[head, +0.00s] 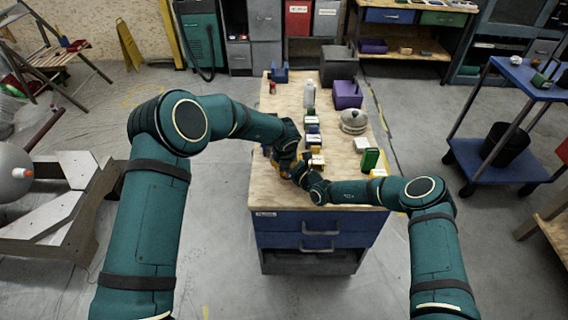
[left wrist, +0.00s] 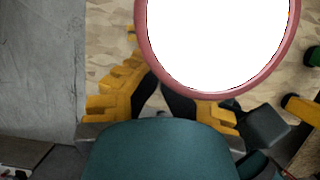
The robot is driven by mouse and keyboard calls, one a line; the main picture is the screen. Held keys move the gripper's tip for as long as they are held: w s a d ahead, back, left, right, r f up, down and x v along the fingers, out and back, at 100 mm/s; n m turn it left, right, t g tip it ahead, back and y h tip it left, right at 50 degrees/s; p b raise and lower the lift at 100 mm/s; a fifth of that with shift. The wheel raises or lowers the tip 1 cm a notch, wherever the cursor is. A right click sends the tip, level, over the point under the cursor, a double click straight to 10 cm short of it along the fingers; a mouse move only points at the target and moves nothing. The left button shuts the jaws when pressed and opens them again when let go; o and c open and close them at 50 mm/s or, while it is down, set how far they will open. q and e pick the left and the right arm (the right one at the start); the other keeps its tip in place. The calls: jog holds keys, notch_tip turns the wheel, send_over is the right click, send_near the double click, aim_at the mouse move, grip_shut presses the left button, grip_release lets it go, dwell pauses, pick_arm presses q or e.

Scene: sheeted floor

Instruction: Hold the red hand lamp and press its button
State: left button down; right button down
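The red hand lamp shows in the left wrist view as a large blank white disc with a dull red rim (left wrist: 200,91), close to the camera. My left gripper (left wrist: 167,92) has yellow and dark fingers on both sides below the disc. They appear shut on the lamp, but the disc covers their tips. The lamp's handle and button are not visible. In the head view my left gripper (head: 285,157) is over the near part of the workbench, and my right gripper (head: 300,172) is close beside it. The right fingers are too small and covered to read.
The wooden-topped workbench (head: 265,192) has blue drawers. On it are a white bottle (head: 310,94), a purple bin (head: 347,95), a round metal pot (head: 353,122), a green box (head: 370,159) and several small boxes. A blue cart (head: 530,80) stands at right; floor lies between.

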pick_arm(q)
jog(key=shift+w+a+r, duration=0.2)
pick_arm(e)
jog(key=shift+s+a, duration=0.25)
jog(key=shift+a, duration=0.2)
pick_arm(q)
jog(key=v, duration=0.8)
jog(key=shift+s+d+f, duration=0.15)
jog(key=shift+s+d, duration=0.05)
pick_arm(e)
jog(key=shift+w+d, duration=0.15)
jog(key=shift+d, duration=0.1)
jog(key=shift+c, duration=1.7)
grip_release()
